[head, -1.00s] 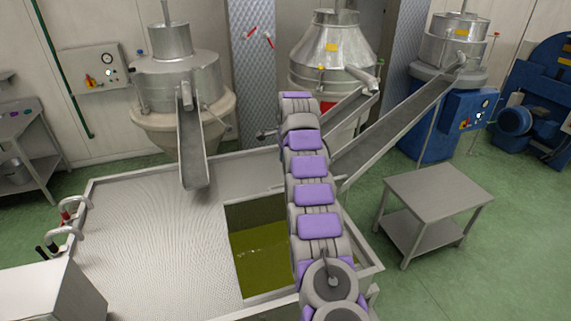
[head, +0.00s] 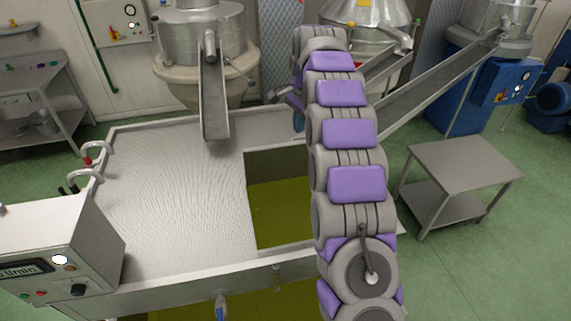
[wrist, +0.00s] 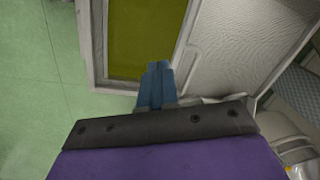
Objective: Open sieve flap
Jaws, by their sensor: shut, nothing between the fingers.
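A pale, finely ridged sieve surface (head: 185,190) covers the left part of a steel tank (head: 185,277). To its right is a square opening with olive-green liquid (head: 280,205). I cannot make out a separate flap edge or hinge. In the wrist view, the green liquid (wrist: 140,35) lies above my gripper and the ridged surface (wrist: 245,45) is at the upper right. My gripper (wrist: 157,66) is shut and empty, its blue fingers overlapping the tank's rim in the picture. Contact cannot be told. In the head view, my arm mostly hides the gripper.
Curved handles (head: 93,155) stand at the tank's left edge, near a control box (head: 62,255). A chute (head: 214,105) ends above the sieve surface. A long chute (head: 425,90) slopes behind my arm. A steel side table (head: 463,165) stands right on green floor.

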